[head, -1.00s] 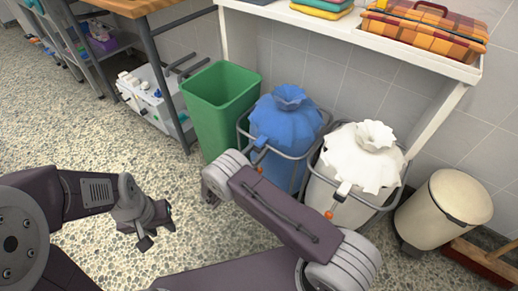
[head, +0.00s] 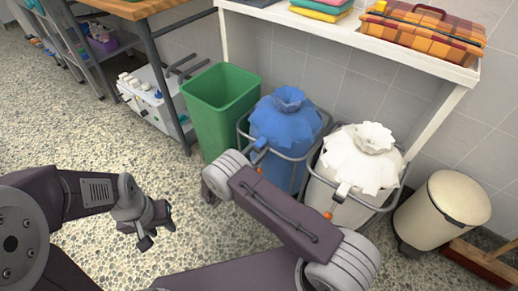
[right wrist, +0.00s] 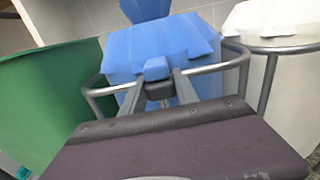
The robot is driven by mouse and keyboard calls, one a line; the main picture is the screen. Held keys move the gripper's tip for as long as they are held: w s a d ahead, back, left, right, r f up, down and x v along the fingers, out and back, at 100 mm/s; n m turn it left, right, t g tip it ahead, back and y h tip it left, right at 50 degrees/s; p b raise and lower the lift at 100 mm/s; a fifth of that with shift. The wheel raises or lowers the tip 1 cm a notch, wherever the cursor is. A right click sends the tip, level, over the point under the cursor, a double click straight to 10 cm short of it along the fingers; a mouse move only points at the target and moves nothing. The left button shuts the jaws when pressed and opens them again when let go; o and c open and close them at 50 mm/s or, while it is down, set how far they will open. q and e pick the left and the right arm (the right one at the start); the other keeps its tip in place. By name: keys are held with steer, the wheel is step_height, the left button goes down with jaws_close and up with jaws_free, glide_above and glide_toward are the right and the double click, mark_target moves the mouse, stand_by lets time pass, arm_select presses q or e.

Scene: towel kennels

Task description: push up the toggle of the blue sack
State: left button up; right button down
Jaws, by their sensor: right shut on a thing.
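The blue sack (head: 287,121) stands gathered at its neck in a metal ring frame, between the green bin and the white sack. Its toggle (right wrist: 155,69) shows in the right wrist view as a blue piece on a dark body in front of the sack. My right gripper (right wrist: 159,88) is shut on the toggle, one finger on each side. In the head view my right wrist hides these fingers. My left gripper (head: 157,228) is open and empty over the floor, far to the left of the sack.
The green bin (head: 220,110) stands left of the blue sack. The white sack (head: 350,170) stands close on the right, in its own ring frame. A cream pedal bin (head: 440,212) is further right. A white shelf (head: 400,52) overhangs behind the sacks. The floor at left is clear.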

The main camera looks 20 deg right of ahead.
steer(key=c, duration=0.9)
jaws_free()
steer(key=p+v, duration=0.2)
steer(key=v, duration=0.7)
steer(key=shift+p, duration=0.35)
